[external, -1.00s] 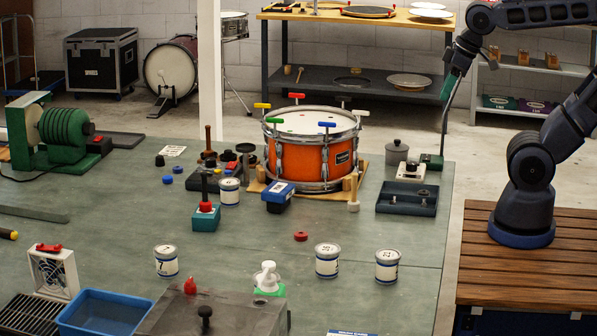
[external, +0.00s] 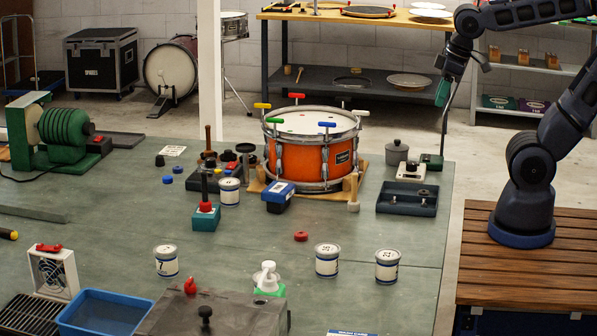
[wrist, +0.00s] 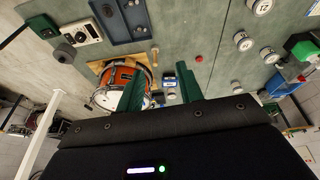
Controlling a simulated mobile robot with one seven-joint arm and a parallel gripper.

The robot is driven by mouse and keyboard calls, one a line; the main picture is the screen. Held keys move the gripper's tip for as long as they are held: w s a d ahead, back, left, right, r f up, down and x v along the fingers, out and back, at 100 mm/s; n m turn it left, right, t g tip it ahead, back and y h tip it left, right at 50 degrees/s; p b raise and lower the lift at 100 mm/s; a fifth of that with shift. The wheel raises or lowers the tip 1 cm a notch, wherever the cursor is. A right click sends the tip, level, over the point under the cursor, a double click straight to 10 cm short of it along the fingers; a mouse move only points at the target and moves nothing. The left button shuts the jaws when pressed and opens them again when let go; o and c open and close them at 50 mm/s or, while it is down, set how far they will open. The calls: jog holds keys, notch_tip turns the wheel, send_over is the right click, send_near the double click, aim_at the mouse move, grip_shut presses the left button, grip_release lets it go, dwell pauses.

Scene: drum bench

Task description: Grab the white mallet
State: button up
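My gripper (external: 443,93) hangs in the air right of the drum and above the bench's far right edge, well apart from the stick. In the wrist view my gripper (wrist: 160,88) shows two green fingers spread with nothing between them. The drum (wrist: 122,80) lies beyond the left finger there, which hides part of it.
Coloured T-handled keys ring the drum's top. A dark tray (external: 406,198), a grey lidded pot (external: 396,152) and a green block with a thin upright rod (external: 432,160) stand right of the drum. A blue box (external: 278,194) and white cans (external: 327,260) stand in front. Bench right of the cans is clear.

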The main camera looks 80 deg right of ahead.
aim_at(355, 192)
jog(key=w+f+n+g+h, duration=0.1)
jog(key=w+f+n+h, duration=0.3)
jog(key=f, duration=0.5)
jog(key=w+f+n+g+h, duration=0.1)
jog(key=w+f+n+h, duration=0.3)
jog(key=f, duration=0.5)
jog(key=w+d+f+n+g+h, duration=0.1)
jog(key=w+f+n+h, duration=0.4)
jog(key=f, duration=0.4)
jog(key=shift+w+n, duration=0.6)
jog(key=shift+w, duration=0.05)
jog(key=w+f+n+t+h, duration=0.1)
jog(key=n, duration=0.1)
jog(key=w+a+f+n+t, duration=0.1)
jog(key=n+t, duration=0.1)
jog(key=w+a+f+n+t+h, duration=0.1)
jog(key=n, duration=0.1)
jog(key=shift+w+f+t+h, duration=0.1)
jog(key=shift+w+t+h, duration=0.15)
jog(key=shift+t+h, duration=0.05)
jog(key=shift+w+a+f+n+t, duration=0.15)
jog(key=shift+w+a+n+t, duration=0.15)
jog(key=shift+n+t, duration=0.3)
jog(key=shift+w+a+f+n+t, duration=0.15)
jog(key=shift+w+n+t, duration=0.25)
jog(key=shift+n+t, duration=0.2)
jog(key=shift+x, duration=3.75)
jog(key=shift+r, duration=0.1)
grip_shut()
